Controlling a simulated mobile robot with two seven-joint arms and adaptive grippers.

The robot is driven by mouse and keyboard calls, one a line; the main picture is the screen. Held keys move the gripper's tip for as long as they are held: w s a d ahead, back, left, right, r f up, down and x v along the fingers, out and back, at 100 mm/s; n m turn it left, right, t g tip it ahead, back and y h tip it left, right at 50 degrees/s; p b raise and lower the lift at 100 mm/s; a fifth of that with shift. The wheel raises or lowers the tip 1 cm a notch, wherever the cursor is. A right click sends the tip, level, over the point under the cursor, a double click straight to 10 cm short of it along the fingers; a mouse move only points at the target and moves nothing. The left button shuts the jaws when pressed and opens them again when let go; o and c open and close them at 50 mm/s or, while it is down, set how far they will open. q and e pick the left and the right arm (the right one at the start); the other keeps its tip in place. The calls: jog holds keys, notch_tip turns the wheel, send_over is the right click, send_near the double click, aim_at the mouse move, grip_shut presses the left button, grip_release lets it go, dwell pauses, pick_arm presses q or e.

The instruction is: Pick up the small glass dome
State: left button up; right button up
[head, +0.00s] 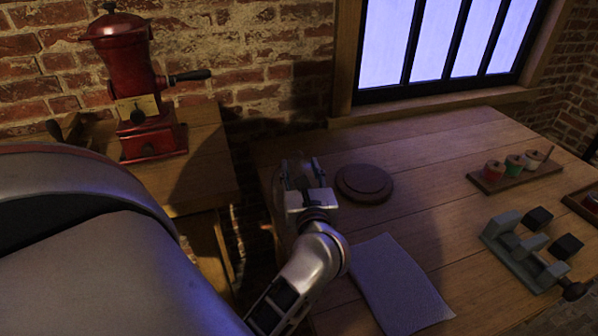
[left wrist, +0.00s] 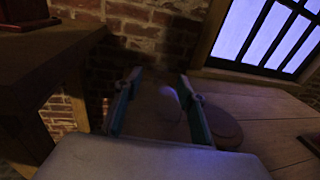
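The small glass dome (left wrist: 167,105) is see-through and faint, with a pale highlight, and shows between my left gripper's fingers in the left wrist view. In the head view it is only a faint shape (head: 300,168) at the table's left end. My left gripper (head: 302,172) reaches over the table there, its two fingers apart on either side of the dome. Whether the fingers touch the glass is not clear. My right gripper is not in view.
A round dark wooden base (head: 364,184) lies just right of the gripper. A pale cloth (head: 395,285) lies in front. A rack of spools (head: 515,171) and a grey clamp-like device (head: 527,252) stand at right. A red grinder (head: 136,85) stands on a side table at left.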

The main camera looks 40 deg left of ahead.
aim_at(298, 158)
pick_arm(q)
jog(key=shift+x, duration=3.15)
grip_shut()
